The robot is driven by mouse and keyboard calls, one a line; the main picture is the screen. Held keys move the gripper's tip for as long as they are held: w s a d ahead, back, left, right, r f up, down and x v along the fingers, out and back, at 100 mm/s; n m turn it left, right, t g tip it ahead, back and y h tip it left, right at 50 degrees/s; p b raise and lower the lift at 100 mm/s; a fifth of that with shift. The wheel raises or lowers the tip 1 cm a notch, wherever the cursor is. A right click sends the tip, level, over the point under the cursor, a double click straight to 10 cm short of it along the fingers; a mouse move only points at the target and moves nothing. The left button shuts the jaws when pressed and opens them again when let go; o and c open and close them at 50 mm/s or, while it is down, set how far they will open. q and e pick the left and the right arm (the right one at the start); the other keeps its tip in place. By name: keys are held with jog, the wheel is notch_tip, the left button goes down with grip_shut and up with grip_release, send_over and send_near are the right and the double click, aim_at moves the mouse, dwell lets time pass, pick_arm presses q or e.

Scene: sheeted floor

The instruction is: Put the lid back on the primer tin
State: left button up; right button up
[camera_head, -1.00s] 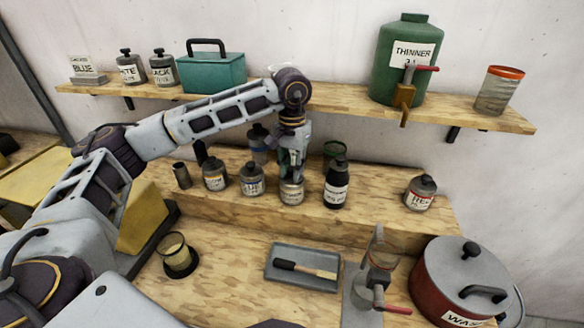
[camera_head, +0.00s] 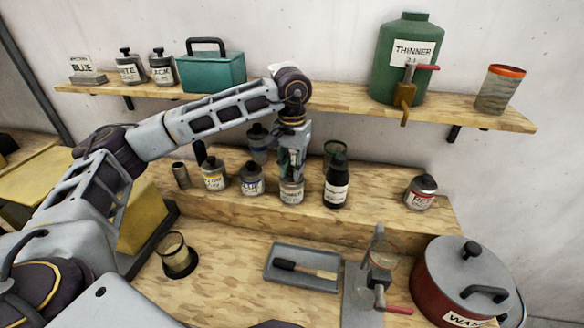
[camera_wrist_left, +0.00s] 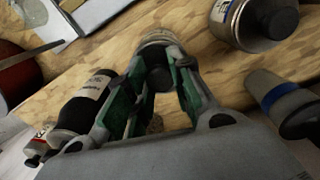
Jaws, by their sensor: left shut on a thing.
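The primer tin (camera_head: 291,193) is a small pale tin with a white label, on the raised wooden step. My left gripper (camera_head: 291,172) points straight down over it. In the left wrist view, the left gripper (camera_wrist_left: 160,90) is shut on the dark knob of the lid (camera_wrist_left: 158,78). The tin's rounded side (camera_wrist_left: 158,38) shows just beyond the fingertips. The fingers hide most of the lid, and I cannot tell whether it touches the tin's rim. My right gripper is not in view.
A tray with a brush (camera_head: 275,278), a red-handled stand (camera_head: 362,290) and a red pot (camera_head: 430,285) are in front. The thinner drum (camera_head: 385,40) is on the shelf above.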

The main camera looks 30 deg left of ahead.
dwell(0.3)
pick_arm(q)
jog(key=o, duration=0.9)
jog(key=shift+o, duration=0.3)
jog(key=o, duration=0.4)
jog(key=shift+r, duration=0.1)
jog(key=shift+r+p, duration=0.95)
jog(key=shift+r, duration=1)
jog(key=shift+r+p, duration=0.65)
jog(key=shift+r, duration=0.85)
